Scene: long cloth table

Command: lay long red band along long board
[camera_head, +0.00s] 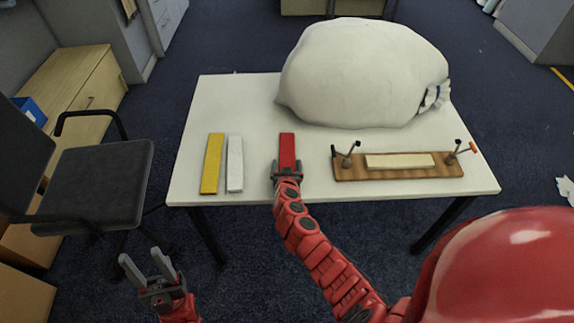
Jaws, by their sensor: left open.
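The long red band (287,147) lies on the white table, pointing away from me. My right gripper (287,165) is at its near end, with a finger on each side. I cannot tell whether the fingers press on it; its near end is hidden by the gripper. The long brown wooden board (350,174) lies to the right, crosswise, with a cream strip (400,160) on it and a small upright metal fitting near each end. My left gripper (148,262) is open and empty, below and in front of the table's front edge, at the left.
A yellow strip (212,163) and a white strip (235,163) lie side by side left of the red band. A big white bulging bag (365,75) fills the back right of the table (255,105). A dark chair (90,180) stands left of the table.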

